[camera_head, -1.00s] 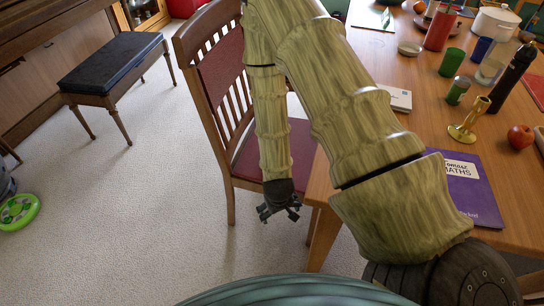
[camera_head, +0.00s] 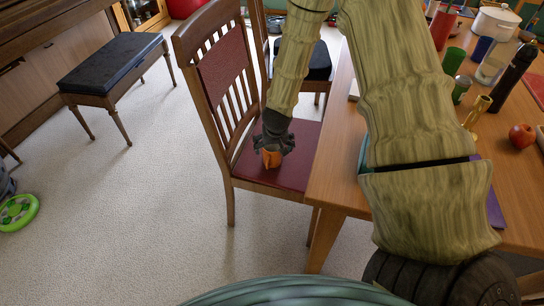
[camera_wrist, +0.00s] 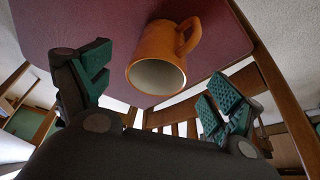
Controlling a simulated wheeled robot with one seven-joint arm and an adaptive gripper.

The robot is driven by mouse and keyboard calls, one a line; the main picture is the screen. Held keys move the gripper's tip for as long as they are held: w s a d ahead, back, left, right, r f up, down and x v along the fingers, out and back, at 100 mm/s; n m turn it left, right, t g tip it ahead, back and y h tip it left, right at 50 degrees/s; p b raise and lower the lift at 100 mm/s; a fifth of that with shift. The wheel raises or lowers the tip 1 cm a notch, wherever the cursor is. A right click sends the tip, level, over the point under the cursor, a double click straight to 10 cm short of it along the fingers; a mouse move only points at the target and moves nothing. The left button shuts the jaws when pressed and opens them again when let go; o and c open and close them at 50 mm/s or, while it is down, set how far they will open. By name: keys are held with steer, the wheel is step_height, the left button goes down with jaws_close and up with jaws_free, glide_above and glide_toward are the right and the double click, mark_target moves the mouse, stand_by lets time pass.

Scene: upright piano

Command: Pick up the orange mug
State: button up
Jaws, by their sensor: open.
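The orange mug (camera_wrist: 157,52) is on the dark red seat (camera_wrist: 105,19) of a wooden chair. In the wrist view its open rim faces the camera and its handle points to the upper right. My gripper (camera_wrist: 150,92) is open, with one green-padded finger on each side of the mug's near end, apart from it. In the head view my gripper (camera_head: 273,148) is over the chair seat (camera_head: 272,175), and part of the mug (camera_head: 270,158) shows just below the fingers. The rest of the mug is hidden there by the gripper.
The chair's slatted back (camera_head: 226,82) stands left of my gripper. A wooden table (camera_head: 338,181) with an apple (camera_head: 521,135), a dark bottle (camera_head: 513,76) and other items is at the right. A piano bench (camera_head: 110,70) stands at the left on open carpet.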

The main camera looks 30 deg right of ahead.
steer(key=shift+b+x, duration=0.55)
steer(key=shift+x, duration=3.2)
steer(key=shift+c, duration=0.4)
steer(key=c, duration=1.2)
steer(key=shift+r, duration=0.15)
steer(key=shift+c, duration=0.2)
